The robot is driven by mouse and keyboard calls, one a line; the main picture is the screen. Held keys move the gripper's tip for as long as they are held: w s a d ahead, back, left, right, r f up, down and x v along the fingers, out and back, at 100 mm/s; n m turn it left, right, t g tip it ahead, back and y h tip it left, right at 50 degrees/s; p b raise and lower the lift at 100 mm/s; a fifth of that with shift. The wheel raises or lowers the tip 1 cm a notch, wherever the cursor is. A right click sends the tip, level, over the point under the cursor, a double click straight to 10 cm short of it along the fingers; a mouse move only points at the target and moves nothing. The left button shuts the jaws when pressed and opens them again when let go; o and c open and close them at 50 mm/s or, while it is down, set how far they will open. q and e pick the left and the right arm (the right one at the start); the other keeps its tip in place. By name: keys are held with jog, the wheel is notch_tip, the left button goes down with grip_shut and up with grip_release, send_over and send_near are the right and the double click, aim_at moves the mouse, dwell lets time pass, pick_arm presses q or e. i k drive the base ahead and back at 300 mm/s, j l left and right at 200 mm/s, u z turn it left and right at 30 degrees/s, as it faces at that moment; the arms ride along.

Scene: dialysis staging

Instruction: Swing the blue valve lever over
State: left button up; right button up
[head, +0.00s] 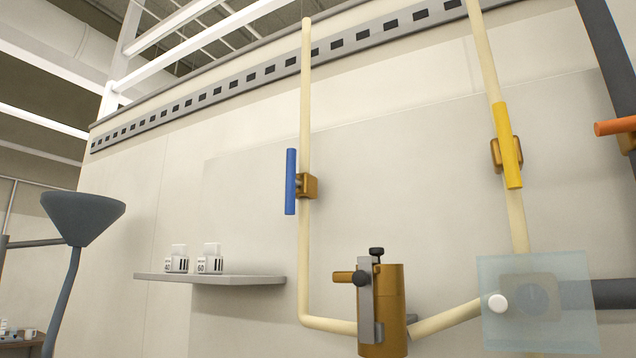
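The blue valve lever (290,181) stands upright, in line with the cream vertical pipe (305,110) and just left of it. It is mounted on a brass valve body (308,186) on that pipe. Neither of my grippers shows in the head view, and nothing touches the lever.
A yellow lever (508,145) sits on the right pipe and an orange lever (615,126) at the right edge. A brass cylinder (391,305) and a translucent panel (535,300) are below. A shelf (212,278) holds small boxes. A grey funnel (82,217) stands left.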

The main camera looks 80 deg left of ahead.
aim_at(292, 183)
jog(key=u, duration=2.85)
jog(key=j+z, duration=0.1)
jog(key=z, duration=0.3)
jog(key=j+z, duration=0.5)
jog(key=k+j+z, duration=0.2)
jog(key=j+z, duration=0.25)
jog(key=j, duration=0.15)
